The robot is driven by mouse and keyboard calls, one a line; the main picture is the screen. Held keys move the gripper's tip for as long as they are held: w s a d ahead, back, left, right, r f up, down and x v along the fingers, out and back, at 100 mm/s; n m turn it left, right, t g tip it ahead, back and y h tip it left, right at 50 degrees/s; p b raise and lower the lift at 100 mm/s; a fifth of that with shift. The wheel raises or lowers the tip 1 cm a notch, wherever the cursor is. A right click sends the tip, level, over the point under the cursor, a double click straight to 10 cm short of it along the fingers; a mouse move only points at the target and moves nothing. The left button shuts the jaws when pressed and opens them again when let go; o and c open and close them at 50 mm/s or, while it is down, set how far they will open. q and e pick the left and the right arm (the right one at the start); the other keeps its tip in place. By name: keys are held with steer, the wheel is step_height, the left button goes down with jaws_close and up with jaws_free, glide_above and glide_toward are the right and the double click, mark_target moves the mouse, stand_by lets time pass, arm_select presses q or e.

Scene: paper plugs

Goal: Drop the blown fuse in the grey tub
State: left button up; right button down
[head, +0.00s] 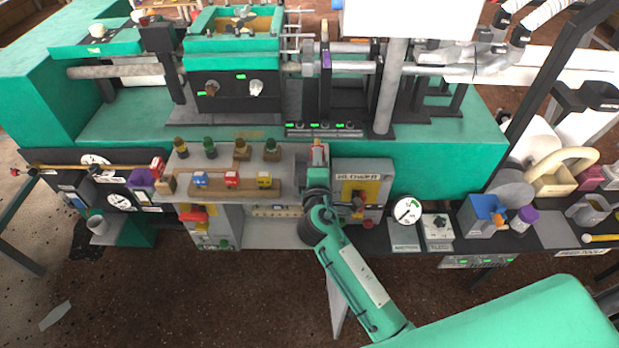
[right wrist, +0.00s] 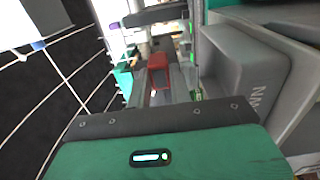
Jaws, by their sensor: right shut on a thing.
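My right gripper (head: 318,164) is at the front middle of the green machine, between the grey shelf and the yellow-faced grey panel. It is shut on a small red piece (head: 318,143), which also shows in the right wrist view (right wrist: 158,62). It may be the fuse; whether it is blown cannot be told. In the right wrist view a grey box-like thing (right wrist: 238,62) with large partly cut-off letters is close on the right. It may be the grey tub, but I cannot tell. My left gripper is not in view.
A round gauge (head: 407,211) and several containers stand farther right.

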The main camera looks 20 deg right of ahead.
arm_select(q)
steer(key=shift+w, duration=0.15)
arm_select(e)
steer(key=shift+f, duration=0.15)
steer(key=c, duration=1.2)
jaws_free()
steer(key=shift+s+a, duration=0.15)
steer(key=shift+s, duration=0.4)
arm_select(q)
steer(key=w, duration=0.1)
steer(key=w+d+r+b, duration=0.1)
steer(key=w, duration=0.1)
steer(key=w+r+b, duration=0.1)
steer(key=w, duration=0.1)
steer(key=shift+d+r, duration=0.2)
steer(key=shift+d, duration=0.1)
arm_select(e)
steer(key=v, duration=1.2)
steer(key=shift+s+a, duration=0.1)
steer(key=shift+s, duration=0.25)
